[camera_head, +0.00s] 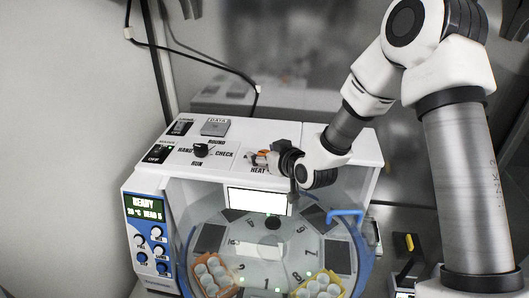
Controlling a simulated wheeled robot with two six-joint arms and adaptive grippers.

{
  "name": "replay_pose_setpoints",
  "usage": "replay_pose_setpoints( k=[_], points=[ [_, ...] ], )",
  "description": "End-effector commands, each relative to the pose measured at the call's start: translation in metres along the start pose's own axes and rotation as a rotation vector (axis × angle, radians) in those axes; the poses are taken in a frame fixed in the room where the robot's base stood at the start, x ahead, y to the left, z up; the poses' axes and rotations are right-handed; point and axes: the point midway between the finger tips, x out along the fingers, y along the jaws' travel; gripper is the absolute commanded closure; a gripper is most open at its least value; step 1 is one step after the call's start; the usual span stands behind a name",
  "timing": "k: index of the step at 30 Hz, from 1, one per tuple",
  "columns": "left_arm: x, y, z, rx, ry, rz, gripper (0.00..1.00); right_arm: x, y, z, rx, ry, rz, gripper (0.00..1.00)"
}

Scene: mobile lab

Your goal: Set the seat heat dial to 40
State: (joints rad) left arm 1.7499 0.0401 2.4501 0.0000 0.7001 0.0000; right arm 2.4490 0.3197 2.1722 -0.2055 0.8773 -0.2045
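A white bench machine (310,133) has controls on its top panel. My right gripper (262,159) is on this panel, just above the printed word HEAT. Its arm comes in from the right. A small orange part (264,152) shows at the fingertips. The heat dial is largely hidden by the gripper, so its setting cannot be read. Whether the fingers are closed on it is too small to tell. The machine's green display (145,208) reads READY, with a smaller line below that seems to start with 20 °C. My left gripper is not clearly in view.
A black knob (201,150) marked HAND, ROUND, CHECK and RUN sits left of my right gripper. Black switches (158,153) lie further left. Below, a clear round cover with a blue handle (345,214) encloses numbered stations and trays.

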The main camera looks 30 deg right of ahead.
Motion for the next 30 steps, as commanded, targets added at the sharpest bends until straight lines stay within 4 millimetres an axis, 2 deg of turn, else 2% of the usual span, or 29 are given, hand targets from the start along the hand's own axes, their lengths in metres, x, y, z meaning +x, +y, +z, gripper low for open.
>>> replay_pose_setpoints(
  k=[1, 3, 4, 17, 30],
  points=[
    [0.0, 0.0, 0.0, 0.0, 0.0, 0.0, 0.0, 0.0, 0.0, 0.0, 0.0, 0.0, 0.0, 0.62],
    [0.0, 0.0, 0.0, 0.0, 0.0, 0.0, 0.0, 0.0, 0.0, 0.0, 0.0, -0.001, 0.0, 0.87],
    [0.0, 0.0, 0.0, 0.0, 0.0, 0.0, 0.0, 0.0, 0.0, 0.0, 0.0, -0.001, 0.0, 0.95],
    [0.005, 0.0, 0.0, 0.0, 0.0, 0.0, 0.0, 0.001, -0.001, 0.002, 0.014, -0.001, 0.04, 0.95],
    [0.018, 0.0, 0.0, 0.0, 0.0, 0.0, 0.0, 0.001, -0.002, 0.001, 0.123, -0.001, 0.312, 0.95]
  ],
)
